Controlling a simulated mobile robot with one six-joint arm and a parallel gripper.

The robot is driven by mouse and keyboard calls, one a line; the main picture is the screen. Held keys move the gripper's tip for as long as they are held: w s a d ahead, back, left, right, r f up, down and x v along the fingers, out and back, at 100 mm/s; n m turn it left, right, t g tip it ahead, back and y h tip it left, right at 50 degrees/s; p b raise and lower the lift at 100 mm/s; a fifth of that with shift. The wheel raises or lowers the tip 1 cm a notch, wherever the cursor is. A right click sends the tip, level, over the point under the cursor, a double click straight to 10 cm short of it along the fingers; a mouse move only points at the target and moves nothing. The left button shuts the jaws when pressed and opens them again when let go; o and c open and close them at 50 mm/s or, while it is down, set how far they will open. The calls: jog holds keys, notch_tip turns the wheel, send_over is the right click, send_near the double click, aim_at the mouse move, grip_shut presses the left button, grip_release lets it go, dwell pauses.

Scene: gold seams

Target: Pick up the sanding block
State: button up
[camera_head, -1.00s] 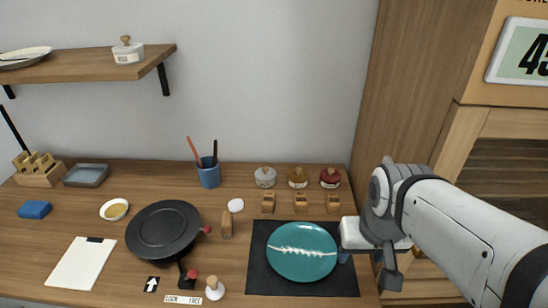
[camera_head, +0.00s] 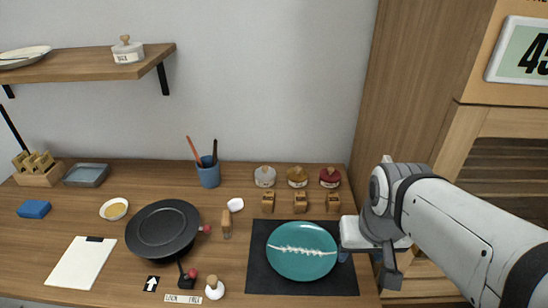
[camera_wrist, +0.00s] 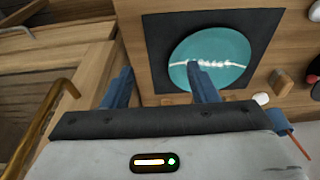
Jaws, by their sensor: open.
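I cannot tell for certain which object is the sanding block. A small upright wooden block (camera_head: 226,223) stands between the black turntable and the dark mat. A blue block (camera_head: 34,209) lies at the far left of the bench. My gripper (camera_wrist: 160,82) is open and empty, with its two blue fingers apart. In the head view it is at the right edge of the mat, beside the teal plate (camera_head: 302,267), far from both blocks. Part of it is hidden by my arm there. The plate, with a pale seam across it, also shows in the wrist view (camera_wrist: 225,50).
The dark mat (camera_head: 262,284) lies under the plate. The black turntable (camera_head: 163,228), a blue cup with tools (camera_head: 208,175), lidded jars (camera_head: 297,177) and small wooden blocks (camera_head: 300,203) stand around. A wooden cabinet rises at the right. A white sheet (camera_head: 80,264) lies front left.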

jog(key=shift+o, duration=0.2)
jog(key=shift+o, duration=0.3)
jog(key=shift+w+r, duration=0.1)
jog(key=shift+w, duration=0.05)
jog(key=m+g+p, duration=0.1)
jog(key=g+p, duration=0.2)
jog(key=p, duration=0.9)
send_over(269, 195)
jog(key=d, duration=0.1)
notch_tip(269, 195, down, 5)
jog(key=shift+r, duration=0.1)
jog(key=shift+a+f, duration=0.15)
jog(key=shift+f, duration=0.15)
jog(key=f, duration=0.2)
jog(key=f+p, duration=0.1)
jog(key=f, duration=0.2)
jog(key=f+p, duration=0.1)
jog(key=f, duration=0.1)
jog(key=shift+a+f, duration=0.3)
jog(key=shift+a, duration=0.1)
